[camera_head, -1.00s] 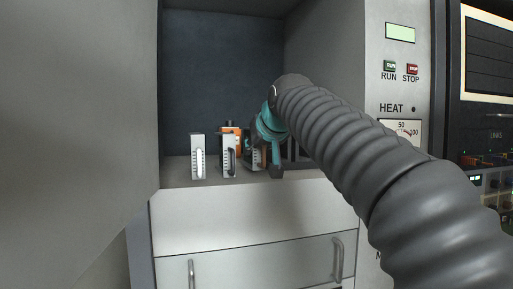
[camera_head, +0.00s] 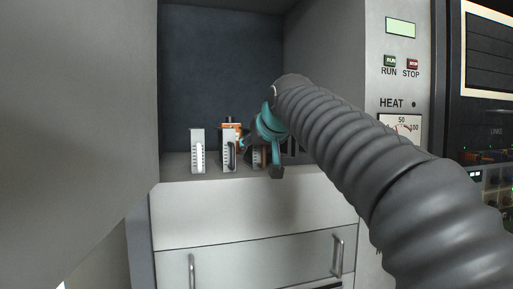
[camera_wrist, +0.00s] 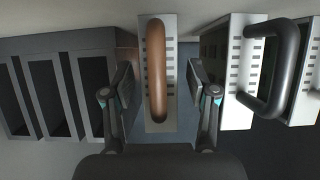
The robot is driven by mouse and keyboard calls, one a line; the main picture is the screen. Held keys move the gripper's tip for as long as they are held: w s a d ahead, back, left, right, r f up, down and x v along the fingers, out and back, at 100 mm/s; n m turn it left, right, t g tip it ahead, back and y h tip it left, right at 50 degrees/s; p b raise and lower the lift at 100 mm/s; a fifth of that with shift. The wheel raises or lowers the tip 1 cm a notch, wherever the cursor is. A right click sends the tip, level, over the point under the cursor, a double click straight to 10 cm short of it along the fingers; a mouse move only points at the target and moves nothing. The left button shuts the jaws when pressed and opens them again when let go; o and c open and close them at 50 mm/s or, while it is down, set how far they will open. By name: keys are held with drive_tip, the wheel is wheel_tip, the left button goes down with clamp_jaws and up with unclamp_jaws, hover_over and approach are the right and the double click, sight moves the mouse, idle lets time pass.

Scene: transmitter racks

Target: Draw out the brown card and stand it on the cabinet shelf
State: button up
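The brown card (camera_wrist: 157,110), a pale faceplate with a brown loop handle (camera_wrist: 156,65), stands upright in the middle of the wrist view. My gripper (camera_wrist: 160,85) is open, one finger on each side of the brown card, with a visible gap on both sides. In the head view my gripper (camera_head: 262,150) is at the row of cards and hides most of the brown card (camera_head: 257,158). The cabinet shelf (camera_head: 176,171) carries the cards.
A card with a black handle (camera_wrist: 268,70) stands close right of the brown one in the wrist view. Empty rack slots (camera_wrist: 60,95) are on the left. A white-handled card (camera_head: 198,152) and an orange-and-white object (camera_head: 231,130) also stand on the shelf. Cabinet walls enclose both sides.

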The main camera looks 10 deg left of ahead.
drive_tip(key=v, duration=1.2)
drive_tip(key=s+d+f+m+g+h, duration=0.1)
drive_tip(key=s+d+f+m+h, duration=0.15)
drive_tip(key=d+f, duration=0.6)
drive_tip(key=s+d+f+m+g+h, duration=0.15)
drive_tip(key=s+d+f, duration=0.25)
drive_tip(key=d+f, duration=0.5)
drive_tip(key=s+d+f+g+h, duration=0.1)
drive_tip(key=s+d+f, duration=0.2)
drive_tip(key=s+f, duration=0.2)
drive_tip(key=s+d+f+m+g, duration=0.1)
drive_tip(key=s+d+f, duration=0.2)
drive_tip(key=f, duration=0.9)
drive_tip(key=s+d+f+m+g+h, duration=0.1)
drive_tip(key=s+d+f, duration=0.3)
drive_tip(key=s+f, duration=0.4)
drive_tip(key=shift+s+f+h, duration=0.2)
drive_tip(key=shift+f+h, duration=0.1)
drive_tip(key=shift+f, duration=0.35)
drive_tip(key=shift+o, duration=0.3)
drive_tip(key=shift+r, duration=0.1)
